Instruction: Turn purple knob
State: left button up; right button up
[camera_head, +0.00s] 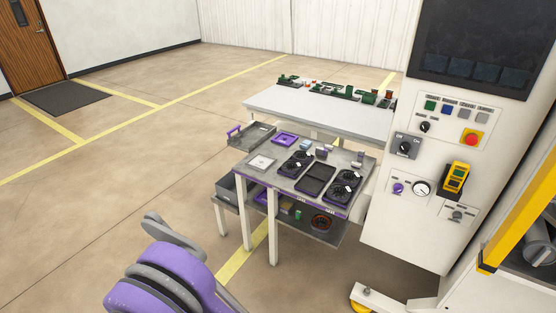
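A small purple knob (398,188) is on the white control cabinet's front panel at the right, left of a round white gauge (421,188). Nothing touches the knob. Purple and grey links of my own arm show at the lower left, far from the knob. No gripper fingers show in the camera_head view, so neither gripper's state can be seen.
The white cabinet (385,238) also carries a black rotary switch (404,147), a red button (471,138) and a yellow box (456,178). A grey cart (262,147) with trays stands left of it. A white table (285,108) is behind. Floor at left is clear.

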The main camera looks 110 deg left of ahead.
aim_at(398, 188)
jog(key=j+u, duration=0.15)
jog(key=u, duration=0.35)
jog(key=k+j+u, duration=0.1)
jog(key=u, duration=0.35)
jog(key=j+u, duration=0.3)
jog(key=u, duration=0.2)
jog(key=i+j+u, duration=0.1)
jog(key=j+u, duration=0.15)
jog(key=i+j+u, duration=0.1)
jog(key=j+u, duration=0.2)
jog(key=j, duration=0.15)
jog(key=i+j+u, duration=0.35)
jog(key=j, duration=0.25)
jog(key=i+j+u, duration=0.1)
jog(key=i+j, duration=0.15)
jog(key=j, duration=0.15)
jog(key=i+j+u, duration=0.1)
jog(key=j, duration=0.25)
jog(key=i+j, duration=0.65)
jog(key=j, duration=0.15)
